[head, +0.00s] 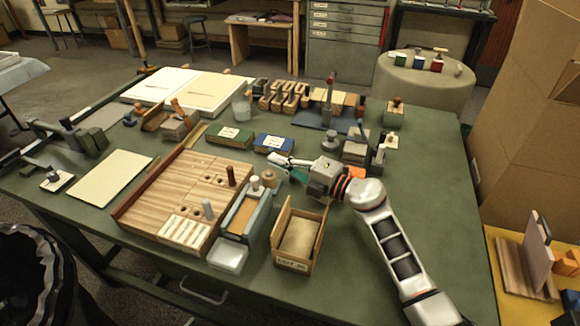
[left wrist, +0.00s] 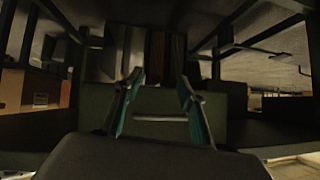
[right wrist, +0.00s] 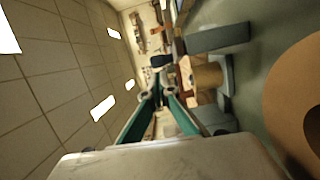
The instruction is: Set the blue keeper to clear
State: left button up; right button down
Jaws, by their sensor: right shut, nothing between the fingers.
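A blue block or box with a white label (head: 273,143) lies flat on the green table, beside a green one like it (head: 230,135). I cannot tell whether it is the blue keeper. A light blue-grey trough (head: 243,217) with a tan inside stands nearer the front. My right gripper (head: 274,158) is shut and empty, just in front of the blue box, behind the small knobs. Its fingertips meet in the right wrist view (right wrist: 162,88). My left gripper (left wrist: 159,92) is open and empty in the left wrist view, facing a dark blurred area; the head view does not show it.
A wooden board with pegs (head: 185,190) fills the middle left. An open wooden box (head: 280,255) and a clear dish (head: 228,255) stand at the front. Stamps, blocks and a dark post (head: 331,95) crowd the back right. The table's right side is clear beyond my arm.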

jog(key=shift+w+a, duration=0.25)
jog(key=shift+a, duration=0.05)
jog(key=p, duration=0.1)
jog(key=w+m+t+h+p, duration=0.1)
jog(key=shift+w+d+r+t+p, duration=0.1)
jog(key=shift+w+r+t+p, duration=0.05)
jog(key=shift+r+t+p, duration=0.15)
jog(key=shift+w, duration=0.1)
jog(key=shift+f, duration=0.15)
jog(key=shift+w+d, duration=0.1)
